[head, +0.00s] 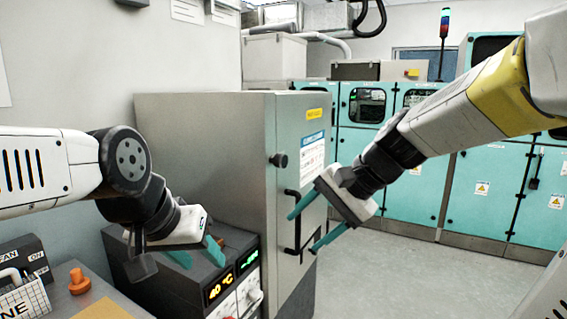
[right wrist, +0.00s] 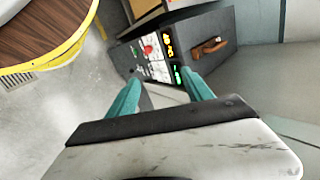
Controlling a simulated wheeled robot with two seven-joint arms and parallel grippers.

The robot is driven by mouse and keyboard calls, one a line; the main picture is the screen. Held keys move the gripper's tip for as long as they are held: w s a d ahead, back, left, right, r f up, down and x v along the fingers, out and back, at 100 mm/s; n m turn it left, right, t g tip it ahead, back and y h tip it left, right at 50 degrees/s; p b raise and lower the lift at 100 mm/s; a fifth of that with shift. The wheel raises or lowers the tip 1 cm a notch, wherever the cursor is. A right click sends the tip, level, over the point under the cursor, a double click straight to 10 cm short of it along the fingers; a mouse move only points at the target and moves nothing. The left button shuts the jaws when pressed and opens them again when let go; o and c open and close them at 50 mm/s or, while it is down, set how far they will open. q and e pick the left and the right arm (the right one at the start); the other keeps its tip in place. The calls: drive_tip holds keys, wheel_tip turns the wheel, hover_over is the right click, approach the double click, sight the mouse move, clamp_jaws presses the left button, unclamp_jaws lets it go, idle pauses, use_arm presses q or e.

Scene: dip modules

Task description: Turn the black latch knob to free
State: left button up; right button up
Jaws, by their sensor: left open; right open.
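The black latch knob (head: 278,160) sticks out from the front door of the grey cabinet (head: 200,140), above the black bar handle (head: 293,222). My right gripper (head: 302,232) is open and empty, in front of the cabinet door, below and to the right of the knob. Its teal fingers also show in the right wrist view (right wrist: 160,100), with nothing between them. The knob is not visible in the right wrist view. My left gripper (head: 200,256) is open and empty at the lower left, over the dark control unit.
A dark control unit (head: 180,292) with lit displays stands beside the cabinet. An orange knob-like part (head: 79,281) sits at the lower left. Teal cabinets (head: 415,195) line the back. The grey floor (head: 385,265) at centre right is clear.

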drive_tip(key=w+a+r+m+t+y, duration=0.1)
drive_tip(key=w+m+y, duration=0.25)
drive_tip(key=w, duration=0.35)
drive_tip(key=w+a+r+m+y, duration=0.2)
drive_tip(key=w+m, duration=0.2)
drive_tip(key=w, duration=0.2)
drive_tip(key=m+t+y, duration=0.3)
drive_tip(key=m+t, duration=0.1)
drive_tip(key=m, duration=0.3)
approach(285, 162)
drive_tip(key=x, duration=1)
drive_tip(key=shift+r, duration=0.1)
clamp_jaws()
